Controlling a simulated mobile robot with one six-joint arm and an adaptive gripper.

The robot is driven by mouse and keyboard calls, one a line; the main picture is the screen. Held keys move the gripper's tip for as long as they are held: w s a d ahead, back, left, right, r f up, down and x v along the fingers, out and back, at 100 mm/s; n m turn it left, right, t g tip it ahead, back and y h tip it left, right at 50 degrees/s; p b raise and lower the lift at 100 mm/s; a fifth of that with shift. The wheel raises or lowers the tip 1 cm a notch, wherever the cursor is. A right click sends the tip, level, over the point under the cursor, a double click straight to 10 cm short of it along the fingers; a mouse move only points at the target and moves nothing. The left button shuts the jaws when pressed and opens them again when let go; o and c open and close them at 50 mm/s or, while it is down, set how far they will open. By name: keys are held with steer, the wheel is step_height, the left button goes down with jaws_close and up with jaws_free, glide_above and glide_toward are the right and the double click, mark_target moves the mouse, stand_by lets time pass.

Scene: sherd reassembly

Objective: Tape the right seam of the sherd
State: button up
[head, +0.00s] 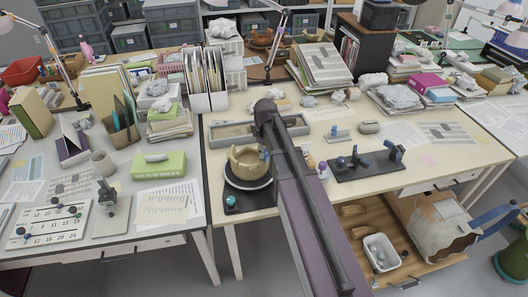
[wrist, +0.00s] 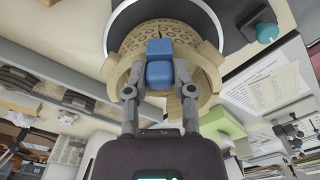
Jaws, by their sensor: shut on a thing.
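A tan pot (head: 244,166) with a broken, uneven rim stands on a round dark turntable (head: 235,184). In the wrist view the pot (wrist: 207,62) shows dotted decoration and a pale band. My gripper (wrist: 159,90) is shut on a small blue block (wrist: 160,73), which lies between its grey fingers. The block is in front of the pot's wall; I cannot tell whether it touches. In the head view my arm comes from the front right and hides most of the gripper beside the pot. The sherd's right seam is not clear in either view.
A shallow grey tray (head: 232,132) lies behind the pot. A black stand (head: 365,165) with dark fittings and a small purple-capped bottle (head: 322,170) are to the right. A green box (head: 158,164) sits on the left table. A blue-green knob (head: 231,201) is at the turntable's front.

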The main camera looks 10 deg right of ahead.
steer(key=shift+f+b, duration=0.7)
steer(key=shift+f, duration=0.05)
stand_by(1.7)
stand_by(0.4)
steer(key=o, duration=0.8)
